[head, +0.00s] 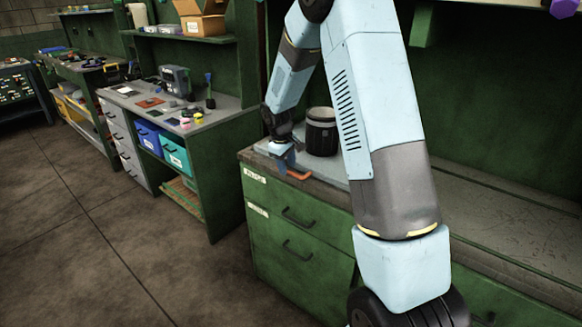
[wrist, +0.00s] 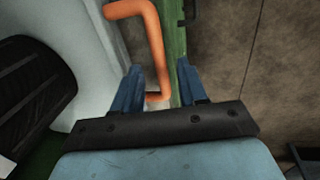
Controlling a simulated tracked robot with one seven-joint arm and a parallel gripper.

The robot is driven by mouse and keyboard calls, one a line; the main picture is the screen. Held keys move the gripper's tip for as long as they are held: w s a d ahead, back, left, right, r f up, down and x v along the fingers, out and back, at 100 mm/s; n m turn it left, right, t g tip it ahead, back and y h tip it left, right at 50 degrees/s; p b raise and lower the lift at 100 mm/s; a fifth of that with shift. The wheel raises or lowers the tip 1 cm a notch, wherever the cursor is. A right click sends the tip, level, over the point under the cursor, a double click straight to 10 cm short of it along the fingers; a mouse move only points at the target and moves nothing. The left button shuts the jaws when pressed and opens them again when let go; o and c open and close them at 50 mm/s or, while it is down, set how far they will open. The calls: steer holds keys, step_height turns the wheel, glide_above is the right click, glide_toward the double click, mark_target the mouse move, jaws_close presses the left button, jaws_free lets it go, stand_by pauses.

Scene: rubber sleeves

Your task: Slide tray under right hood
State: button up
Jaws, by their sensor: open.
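The pale tray (head: 336,168) lies on the left end of the green bench, partly hidden by my arm. It also shows in the wrist view (wrist: 97,60). Its orange handle (head: 298,174) sticks out at the bench's front edge. In the wrist view the orange handle (wrist: 151,35) runs down between my fingers. My gripper (wrist: 159,68) is open, with one blue finger on each side of the handle; whether either touches it I cannot tell. In the head view my gripper (head: 284,160) is beside the handle. I cannot make out the right hood for certain.
A dark ribbed container (head: 321,133) stands on the tray, close to my gripper; it shows at left in the wrist view (wrist: 32,95). The bench surface (head: 500,215) to the right looks bare. Another workbench (head: 205,125) with tools stands at left, past open floor.

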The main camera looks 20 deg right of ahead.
steer(key=shift+d+f, duration=0.1)
steer(key=shift+f, duration=0.6)
steer(key=shift+w, duration=0.1)
jaws_close()
